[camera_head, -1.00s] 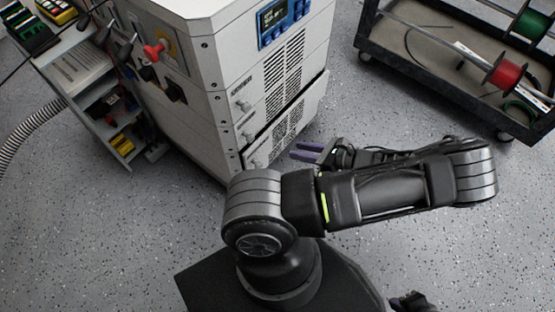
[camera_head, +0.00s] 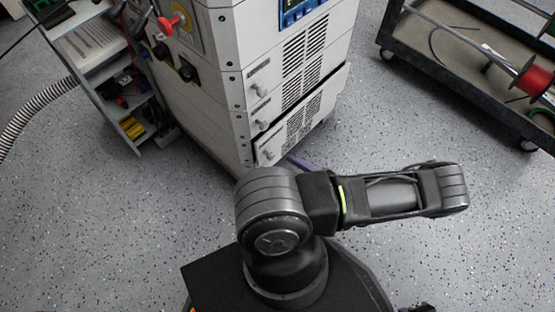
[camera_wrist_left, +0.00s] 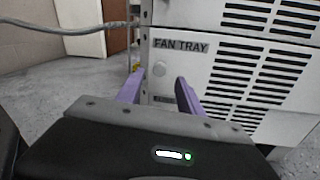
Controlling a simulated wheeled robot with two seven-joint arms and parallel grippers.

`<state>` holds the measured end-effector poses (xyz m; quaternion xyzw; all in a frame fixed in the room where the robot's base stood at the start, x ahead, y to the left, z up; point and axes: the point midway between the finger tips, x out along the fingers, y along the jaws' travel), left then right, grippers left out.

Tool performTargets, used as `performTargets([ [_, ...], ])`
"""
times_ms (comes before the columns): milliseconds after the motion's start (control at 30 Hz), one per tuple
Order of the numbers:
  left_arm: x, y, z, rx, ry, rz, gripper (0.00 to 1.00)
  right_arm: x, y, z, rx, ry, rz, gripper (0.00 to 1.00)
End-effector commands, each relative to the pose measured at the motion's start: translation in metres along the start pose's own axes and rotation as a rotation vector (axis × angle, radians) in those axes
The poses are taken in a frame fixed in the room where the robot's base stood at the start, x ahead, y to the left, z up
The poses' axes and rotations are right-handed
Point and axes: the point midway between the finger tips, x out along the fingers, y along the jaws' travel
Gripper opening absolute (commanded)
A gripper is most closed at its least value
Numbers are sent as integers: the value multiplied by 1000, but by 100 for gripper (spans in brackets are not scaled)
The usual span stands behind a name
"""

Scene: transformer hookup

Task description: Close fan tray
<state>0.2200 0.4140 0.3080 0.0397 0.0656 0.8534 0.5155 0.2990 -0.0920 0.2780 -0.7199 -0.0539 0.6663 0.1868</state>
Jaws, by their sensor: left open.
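The fan tray (camera_head: 303,127) is the lowest front panel of the white cabinet. It stands slightly out from the cabinet, with a dark gap along its upper edge. In the left wrist view its panel (camera_wrist_left: 205,75) carries the words FAN TRAY and a round pale knob (camera_wrist_left: 160,68). My left gripper (camera_wrist_left: 158,92) is open, with its two purple fingers pointing at the panel, knob between them in the picture. Nothing is between the fingers; I cannot tell if they touch the panel. In the head view a purple finger (camera_head: 299,162) shows beside the tray; my arm hides the rest.
The white cabinet (camera_head: 222,90) has other vented panels above the tray. A grey shelf cart (camera_head: 100,75) stands at its left, with a ribbed hose (camera_head: 35,118) beyond. A black cart (camera_head: 465,85) with a red spool (camera_head: 533,80) stands at the right. Floor between is clear.

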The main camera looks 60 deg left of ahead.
Motion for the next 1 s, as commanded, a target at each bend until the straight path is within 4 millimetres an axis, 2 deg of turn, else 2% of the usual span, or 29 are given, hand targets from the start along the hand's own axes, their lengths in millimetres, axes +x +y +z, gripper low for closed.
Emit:
performTargets([
  [100, 20, 1, -1, 2, -1, 3, 44, 4, 1, 0, 0, 1, 0, 0],
  [233, 36, 0, -1, 1, -2, 2, 44, 6, 2, -1, 0, 3, 0, 0],
  [367, 43, 0, 0, 0, 0, 2, 44, 6, 2, -1, 0, 3, 0, 0],
  [600, 44, 0, 0, 0, 0, 1, 44, 6, 2, -1, 0, 3, 0, 0],
  [1000, 44, 0, 0, 1, 0, 1, 12, 6, 2, -1, 0, 3, 0, 0],
])
